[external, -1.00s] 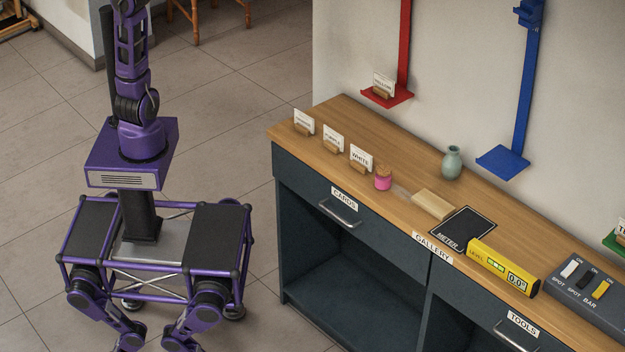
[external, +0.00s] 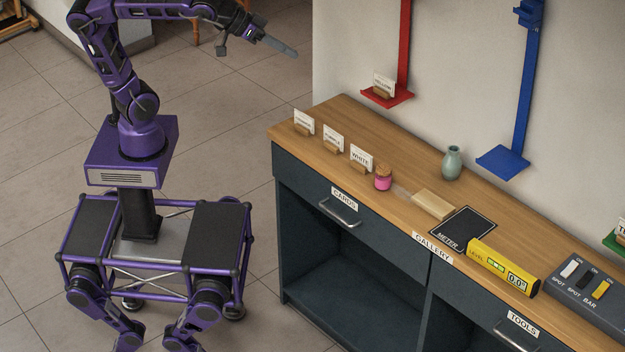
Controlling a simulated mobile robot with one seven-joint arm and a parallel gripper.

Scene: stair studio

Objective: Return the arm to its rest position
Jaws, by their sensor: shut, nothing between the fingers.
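My gripper (external: 280,46) is at the end of my purple arm, in the upper middle of the external view. It is raised in the air to the left of the wall's edge, above and behind the left end of the counter, and touches nothing. Its fingers are together and hold nothing. My arm rises from its purple base, bends at the elbow near the top edge and reaches to the right.
A wooden counter (external: 396,150) carries several small cards, a pink jar (external: 383,178), a green vase (external: 452,162), a wood block (external: 433,204), a yellow level (external: 503,267) and a switch box (external: 590,291). Red (external: 388,96) and blue (external: 502,161) shelves hang on the wall. Floor around me is clear.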

